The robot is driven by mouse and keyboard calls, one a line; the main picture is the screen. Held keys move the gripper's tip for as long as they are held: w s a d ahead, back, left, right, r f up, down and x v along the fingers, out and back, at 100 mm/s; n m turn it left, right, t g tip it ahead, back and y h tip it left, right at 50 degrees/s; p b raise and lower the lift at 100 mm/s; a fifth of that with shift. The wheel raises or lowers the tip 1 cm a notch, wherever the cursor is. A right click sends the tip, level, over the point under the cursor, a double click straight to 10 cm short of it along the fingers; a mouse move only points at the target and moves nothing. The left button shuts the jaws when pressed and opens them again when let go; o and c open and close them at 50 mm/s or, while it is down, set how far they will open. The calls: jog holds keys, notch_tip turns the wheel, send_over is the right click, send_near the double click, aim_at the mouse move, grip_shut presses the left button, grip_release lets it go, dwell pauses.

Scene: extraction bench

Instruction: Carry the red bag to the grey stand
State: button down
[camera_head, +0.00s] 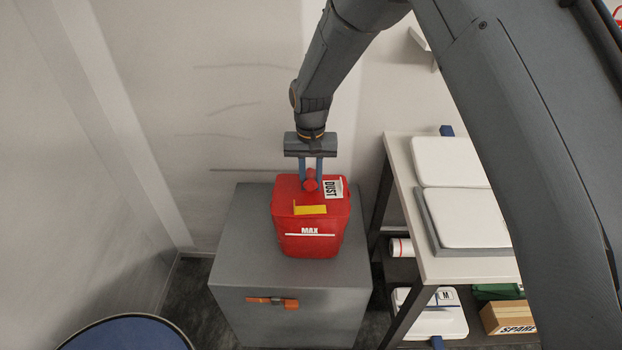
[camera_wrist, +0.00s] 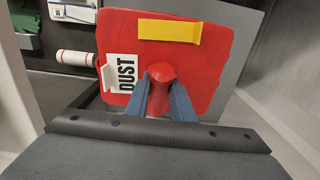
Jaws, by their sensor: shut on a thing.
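The red bag (camera_head: 311,222) is a boxy red bag with a white DUST label, a yellow strip and a MAX line on its front. In the head view it is upright over the top of the grey stand (camera_head: 245,228), a grey box with an orange latch on its front. I cannot tell whether its base touches the stand. My gripper (camera_head: 311,178) points down and is shut on the red knob on top of the bag. In the wrist view the blue fingers (camera_wrist: 166,88) close on the knob, and the bag (camera_wrist: 200,70) fills the middle.
A shelf unit (camera_head: 460,269) with white pads on top stands to the right of the stand. A white roll, a cardboard SPARE box (camera_head: 509,318) and green items lie on its lower levels. A blue round top (camera_head: 125,335) is at the lower left. Walls stand behind and left.

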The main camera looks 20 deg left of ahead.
jog(key=c, duration=1.5)
grip_release()
jog(key=shift+c, duration=0.2)
notch_tip(320, 180, up, 12)
jog(key=b, duration=0.3)
jog(key=shift+b, duration=0.3)
